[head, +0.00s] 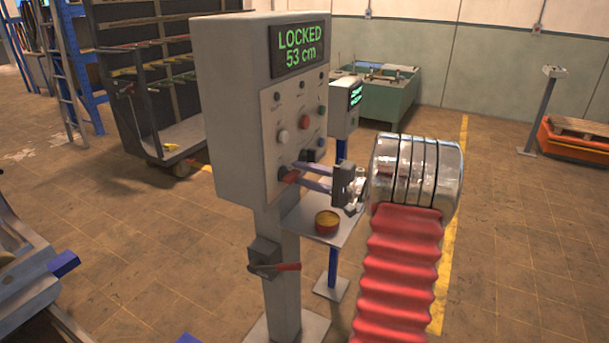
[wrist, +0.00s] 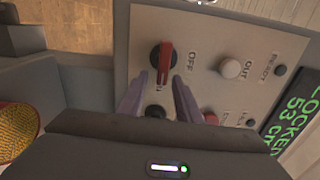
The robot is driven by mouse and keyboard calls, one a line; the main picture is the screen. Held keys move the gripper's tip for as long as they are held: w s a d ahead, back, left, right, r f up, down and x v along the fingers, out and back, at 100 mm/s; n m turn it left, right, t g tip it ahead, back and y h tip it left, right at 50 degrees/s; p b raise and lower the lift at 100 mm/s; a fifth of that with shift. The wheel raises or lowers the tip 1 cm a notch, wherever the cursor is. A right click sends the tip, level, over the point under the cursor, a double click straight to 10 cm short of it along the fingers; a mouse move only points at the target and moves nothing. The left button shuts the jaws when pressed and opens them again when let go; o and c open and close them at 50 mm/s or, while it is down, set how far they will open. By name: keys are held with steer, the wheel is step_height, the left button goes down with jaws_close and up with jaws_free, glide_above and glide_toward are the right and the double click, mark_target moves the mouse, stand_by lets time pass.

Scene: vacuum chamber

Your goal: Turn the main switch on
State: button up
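The main switch is a black rotary knob with a red handle (wrist: 165,62) on the grey control panel; it also shows in the head view (head: 287,175), low on the panel's left. An OFF label stands above it on the panel. The handle lies sideways across the knob, its end toward a partly hidden label that seems to read ON. My gripper (wrist: 158,92) is open and faces the panel. Its two fingers lie either side of the handle's end, with gaps visible; contact cannot be told. In the head view my gripper (head: 296,174) reaches from the right.
A black knob (wrist: 155,111) sits between my fingers, beside the switch. White button (wrist: 230,68) and red button (head: 305,122) are close by. The display (head: 300,46) reads LOCKED 53 cm.

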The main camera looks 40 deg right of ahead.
steer(key=v, duration=1.3)
steer(key=shift+s+d, duration=0.2)
steer(key=shift+s, duration=0.15)
